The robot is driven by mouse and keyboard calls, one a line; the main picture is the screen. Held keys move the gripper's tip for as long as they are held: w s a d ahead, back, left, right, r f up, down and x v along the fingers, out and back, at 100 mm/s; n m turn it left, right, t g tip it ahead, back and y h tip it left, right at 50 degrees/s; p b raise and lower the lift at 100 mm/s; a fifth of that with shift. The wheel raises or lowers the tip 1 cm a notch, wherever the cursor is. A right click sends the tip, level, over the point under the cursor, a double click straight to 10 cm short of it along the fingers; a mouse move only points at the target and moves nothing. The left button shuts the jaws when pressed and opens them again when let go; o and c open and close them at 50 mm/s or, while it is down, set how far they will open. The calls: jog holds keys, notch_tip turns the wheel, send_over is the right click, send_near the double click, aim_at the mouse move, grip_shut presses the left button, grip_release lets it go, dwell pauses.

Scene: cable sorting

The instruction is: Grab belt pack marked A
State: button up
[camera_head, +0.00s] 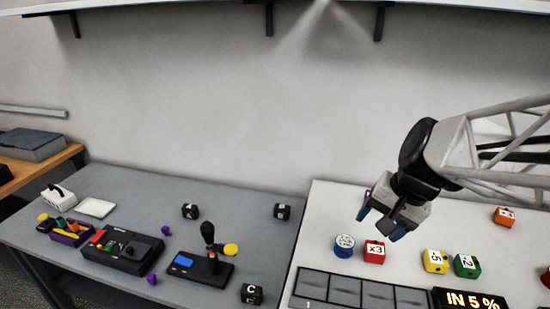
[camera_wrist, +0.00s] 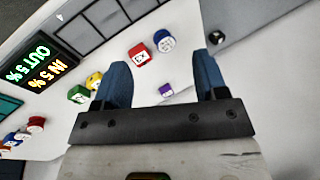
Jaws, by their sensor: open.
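Three black cube-shaped packs with white letters lie on the grey table in the head view. One pack (camera_head: 189,211) is at the back left and one (camera_head: 282,211) at the back right; their letters are too small to read surely. The front pack (camera_head: 251,293) is marked C. My gripper (camera_head: 380,222) is open and empty, with blue fingers, above the white table and right of all three packs. In the wrist view my gripper (camera_wrist: 160,62) has nothing between its fingers, and a small black object (camera_wrist: 216,38) shows beyond the right finger.
Below my gripper are a blue round piece (camera_head: 344,245) and a red cube (camera_head: 374,252). A yellow cube (camera_head: 435,261) and green cube (camera_head: 467,266) lie farther right. A joystick base (camera_head: 203,270) and black control box (camera_head: 122,250) stand on the grey table. A shelf (camera_head: 200,7) hangs above.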

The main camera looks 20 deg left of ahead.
aim_at(192, 207)
jog(key=w+a+f+m+g+y, duration=0.1)
jog(key=w+a+f+m+y, duration=0.3)
jog(key=w+a, duration=0.85)
jog(key=w+a+f+m+g+y, duration=0.15)
jog(key=w+a+f, duration=0.35)
jog(key=w+a, duration=0.75)
jog(key=w+a+f+m+y, duration=0.1)
jog(key=a+f+m, duration=0.2)
jog(key=a+f, duration=0.4)
jog(key=w+a+f+m+y, duration=0.2)
jog(key=a+f, duration=0.6)
jog(key=a, duration=0.6)
jog(key=w+a+f+m+y, duration=0.1)
jog(key=a+f+m, duration=0.3)
jog(key=a+f, duration=0.4)
jog(key=shift+w+a+f+t, duration=0.1)
jog(key=shift+w+a+t, duration=0.05)
jog(key=shift+a, duration=0.65)
jog(key=shift+w+a+t, duration=0.1)
jog(key=shift+w+a, duration=0.05)
jog(key=shift+a, duration=0.65)
jog(key=shift+a+f, duration=0.2)
jog(key=shift+f, duration=0.05)
jog(key=shift+a, duration=0.1)
jog(key=shift+x, duration=1.15)
